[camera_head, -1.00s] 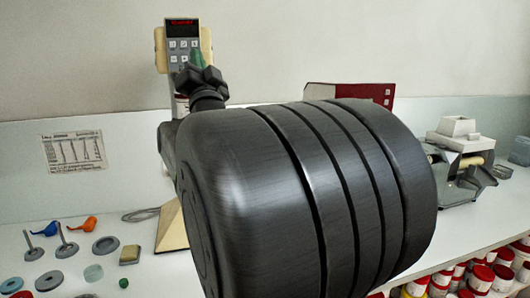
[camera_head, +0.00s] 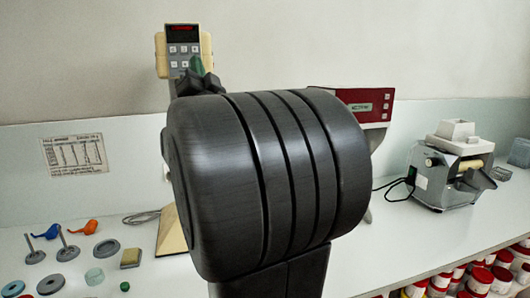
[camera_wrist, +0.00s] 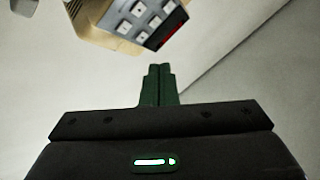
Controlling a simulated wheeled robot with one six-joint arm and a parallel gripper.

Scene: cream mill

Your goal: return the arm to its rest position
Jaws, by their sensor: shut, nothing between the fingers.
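My gripper (camera_wrist: 158,72) shows in the wrist view with its two green fingers together and nothing between them. It points toward a pale wall, below a beige device with a grey keypad (camera_wrist: 142,20). In the head view my large black arm link fills the middle. Only a bit of my gripper's green (camera_head: 197,66) shows above it, in front of the keypad device (camera_head: 184,48). Most of the gripper is hidden there.
A white bench (camera_head: 400,240) runs along the wall. A red-fronted device (camera_head: 362,106) is partly behind my arm. A grey mill (camera_head: 452,172) stands right. Small discs, a sponge (camera_head: 131,256) and blue and orange pieces lie left. Red-lidded jars (camera_head: 480,280) stand low right.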

